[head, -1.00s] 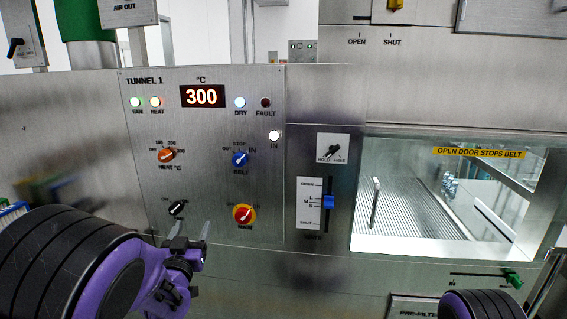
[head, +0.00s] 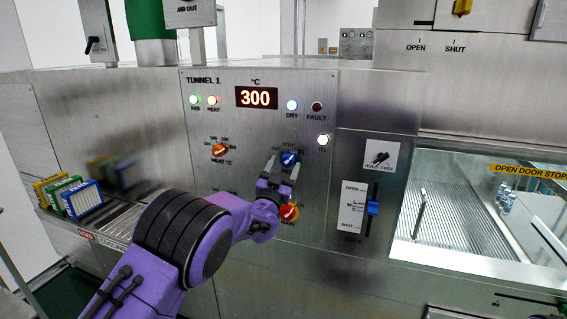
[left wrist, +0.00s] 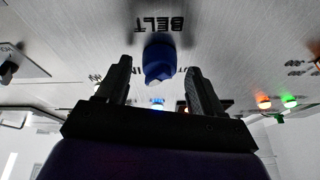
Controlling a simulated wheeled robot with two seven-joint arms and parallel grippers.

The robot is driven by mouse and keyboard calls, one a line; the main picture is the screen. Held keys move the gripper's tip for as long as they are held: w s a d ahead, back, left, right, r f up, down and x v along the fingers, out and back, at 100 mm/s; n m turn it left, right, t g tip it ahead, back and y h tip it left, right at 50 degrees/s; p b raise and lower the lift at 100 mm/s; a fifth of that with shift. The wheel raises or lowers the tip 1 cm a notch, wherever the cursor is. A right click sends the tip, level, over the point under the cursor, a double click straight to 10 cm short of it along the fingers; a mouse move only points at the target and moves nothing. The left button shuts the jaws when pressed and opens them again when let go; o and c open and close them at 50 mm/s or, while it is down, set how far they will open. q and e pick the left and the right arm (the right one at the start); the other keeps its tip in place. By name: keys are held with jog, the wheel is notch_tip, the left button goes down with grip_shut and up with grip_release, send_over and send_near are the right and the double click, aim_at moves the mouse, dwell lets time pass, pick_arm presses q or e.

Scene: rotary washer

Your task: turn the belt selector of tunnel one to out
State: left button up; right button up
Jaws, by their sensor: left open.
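The blue belt selector knob (head: 289,158) is on the steel Tunnel 1 panel, with its labels around it partly covered by my gripper. My left gripper (head: 282,171) is open just below and in front of the knob. In the left wrist view, which looks upside down, the blue knob (left wrist: 158,62) shows between the two dark fingertips (left wrist: 158,78), with a gap on each side. The word BELT is beyond it. I cannot tell the exact pointer direction. The IN lamp (head: 323,140) is lit white. My right gripper is out of view.
The orange heat knob (head: 219,149) is to the left. Racks (head: 82,198) stand at far left.

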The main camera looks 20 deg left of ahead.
pick_arm(q)
jog(key=c, duration=1.1)
jog(key=shift+o, duration=0.2)
